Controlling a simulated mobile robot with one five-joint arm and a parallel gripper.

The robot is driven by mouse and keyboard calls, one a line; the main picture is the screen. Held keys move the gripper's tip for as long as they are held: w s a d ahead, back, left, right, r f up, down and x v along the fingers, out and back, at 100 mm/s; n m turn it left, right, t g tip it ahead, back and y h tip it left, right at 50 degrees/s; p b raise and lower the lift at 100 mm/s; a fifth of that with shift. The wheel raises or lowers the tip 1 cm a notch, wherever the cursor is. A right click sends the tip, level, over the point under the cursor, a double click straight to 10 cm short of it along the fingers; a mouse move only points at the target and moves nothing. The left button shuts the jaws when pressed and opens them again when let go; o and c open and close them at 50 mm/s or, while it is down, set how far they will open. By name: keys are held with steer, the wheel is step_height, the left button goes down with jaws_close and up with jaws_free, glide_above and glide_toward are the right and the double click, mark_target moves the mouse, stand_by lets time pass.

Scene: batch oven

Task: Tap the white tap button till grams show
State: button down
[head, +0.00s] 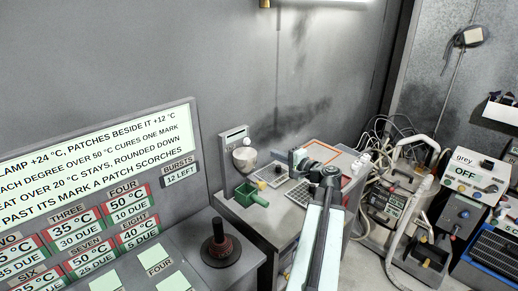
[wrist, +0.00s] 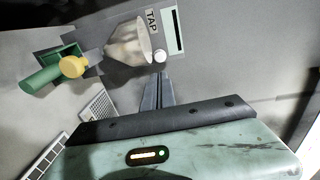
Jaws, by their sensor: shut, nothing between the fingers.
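The white tap button (wrist: 159,56) is a small round knob beside a pale cup (wrist: 126,45), under a "TAP" label (wrist: 152,20) in the wrist view. The head view shows the button (head: 247,141) on the front of a grey wall unit (head: 226,142). The unit's narrow pale display (wrist: 174,32) shows no figures that I can read. My gripper (wrist: 160,76) is shut and empty, its fingertips just below the button in the wrist picture; I cannot tell the depth gap between them. In the head view my gripper is hard to make out beyond my arm.
A green scoop (head: 250,195) with a yellow-ended part (wrist: 72,66) lies below the cup. Dark gridded panels (head: 297,193) lie on the bench (head: 285,230). A black-handled stamp (head: 220,240) stands left. Cables and a grey box marked OFF (head: 474,178) are at right.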

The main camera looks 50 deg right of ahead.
mark_target(248, 142)
steer(key=w, duration=0.4)
steer(key=w+f, duration=0.1)
steer(key=w, duration=0.3)
steer(key=w+d+b, duration=0.1)
steer(key=w, duration=0.3)
steer(key=shift+w+f, duration=0.15)
steer(key=shift+w, duration=0.65)
